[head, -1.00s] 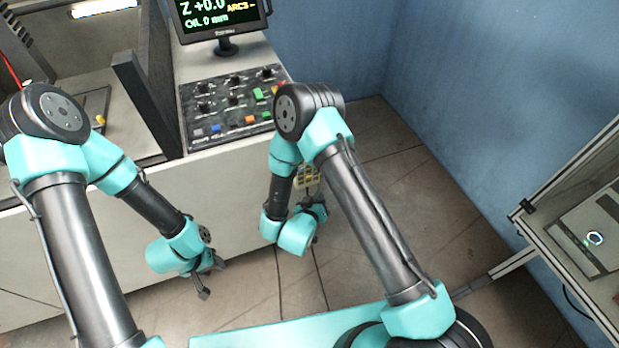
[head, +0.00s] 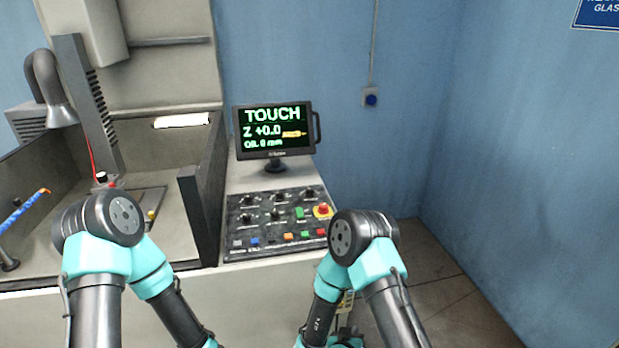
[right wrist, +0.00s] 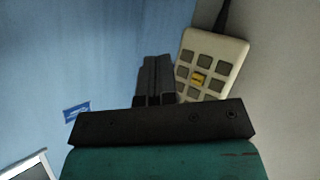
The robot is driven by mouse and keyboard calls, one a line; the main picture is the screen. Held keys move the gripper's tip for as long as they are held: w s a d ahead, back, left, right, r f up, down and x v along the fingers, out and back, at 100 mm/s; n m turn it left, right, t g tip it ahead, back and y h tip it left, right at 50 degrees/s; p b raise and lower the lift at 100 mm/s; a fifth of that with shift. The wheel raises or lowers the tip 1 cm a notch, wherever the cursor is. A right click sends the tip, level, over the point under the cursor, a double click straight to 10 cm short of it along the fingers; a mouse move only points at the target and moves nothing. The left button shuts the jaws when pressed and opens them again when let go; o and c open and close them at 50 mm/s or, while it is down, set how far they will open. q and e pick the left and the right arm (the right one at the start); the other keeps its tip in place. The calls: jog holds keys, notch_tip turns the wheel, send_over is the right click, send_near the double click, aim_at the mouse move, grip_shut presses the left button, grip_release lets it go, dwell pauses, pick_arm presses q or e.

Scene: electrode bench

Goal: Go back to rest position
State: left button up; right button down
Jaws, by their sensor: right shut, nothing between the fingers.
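My right arm comes up from the bottom of the head view, in front of the bench and its control panel (head: 275,218). Its gripper is below the frame edge there. In the right wrist view my right gripper (right wrist: 155,75) has its two dark fingers together with nothing between them. A pale handheld keypad (right wrist: 208,68) with grey keys and one yellow key shows just beyond the fingers. I cannot tell whether they touch. My left arm bends down at the left of the head view, and its gripper is out of frame.
A monitor (head: 274,130) reading "TOUCH" and "Z +0.0" stands behind the panel. At left is a machine tank with dark walls (head: 199,215), a nozzle (head: 52,92) and a blue rod (head: 20,212). Blue walls (head: 520,170) stand behind and at right.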

jog(key=s+d+f+g+y, duration=0.1)
jog(key=s+d+g+y, duration=0.3)
jog(key=s, duration=0.3)
jog(key=s+d+f+g+y, duration=0.2)
jog(key=s+d+g+y, duration=0.2)
jog(key=s+g+y, duration=0.2)
jog(key=shift+s+m+g, duration=0.3)
jog(key=shift+s, duration=0.65)
